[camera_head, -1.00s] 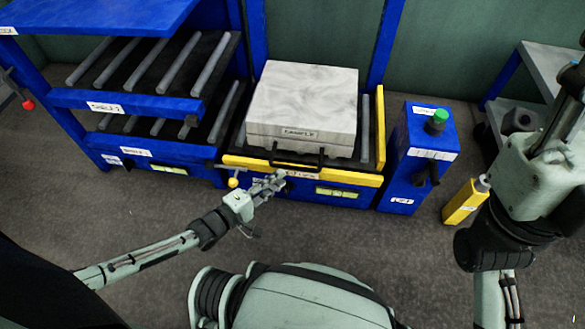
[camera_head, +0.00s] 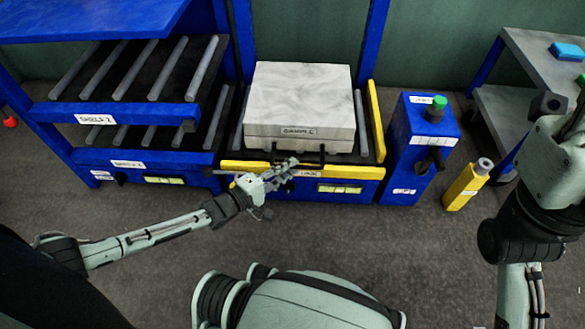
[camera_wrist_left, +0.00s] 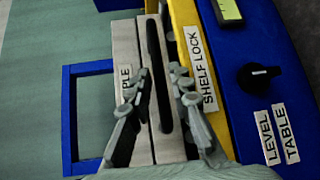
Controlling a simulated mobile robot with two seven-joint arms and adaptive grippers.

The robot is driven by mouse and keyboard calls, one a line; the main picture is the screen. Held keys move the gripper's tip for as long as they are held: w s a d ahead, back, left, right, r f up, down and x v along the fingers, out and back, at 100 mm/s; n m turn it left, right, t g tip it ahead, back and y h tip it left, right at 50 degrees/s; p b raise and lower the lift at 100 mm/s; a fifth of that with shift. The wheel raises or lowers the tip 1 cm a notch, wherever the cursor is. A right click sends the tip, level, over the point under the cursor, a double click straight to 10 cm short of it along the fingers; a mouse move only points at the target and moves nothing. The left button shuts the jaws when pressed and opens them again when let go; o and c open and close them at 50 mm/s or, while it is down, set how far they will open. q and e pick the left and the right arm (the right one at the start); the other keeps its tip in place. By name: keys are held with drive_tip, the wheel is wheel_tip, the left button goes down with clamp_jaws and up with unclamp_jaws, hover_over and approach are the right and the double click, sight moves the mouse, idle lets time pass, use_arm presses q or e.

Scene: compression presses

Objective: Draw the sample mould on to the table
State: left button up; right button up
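The sample mould (camera_head: 298,95), a pale marbled block labelled SAMPLE, sits flat on a roller bed with a yellow rim (camera_head: 376,125) in a blue frame. Its black front handle (camera_head: 314,157) also shows in the left wrist view (camera_wrist_left: 157,65). My left gripper (camera_head: 291,166) is at the left part of this handle. In the left wrist view its fingers (camera_wrist_left: 160,78) are apart, one on each side of the handle; I cannot tell whether they touch it.
Roller shelves (camera_head: 130,70) in a blue rack stand to the left. A blue control box (camera_head: 420,145) with a green button stands right of the bed, beside a yellow bottle-like object (camera_head: 465,187). A grey bench (camera_head: 540,55) is at far right. The floor in front is clear.

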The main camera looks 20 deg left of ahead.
use_arm(q)
drive_tip(key=shift+x, duration=0.8)
clamp_jaws()
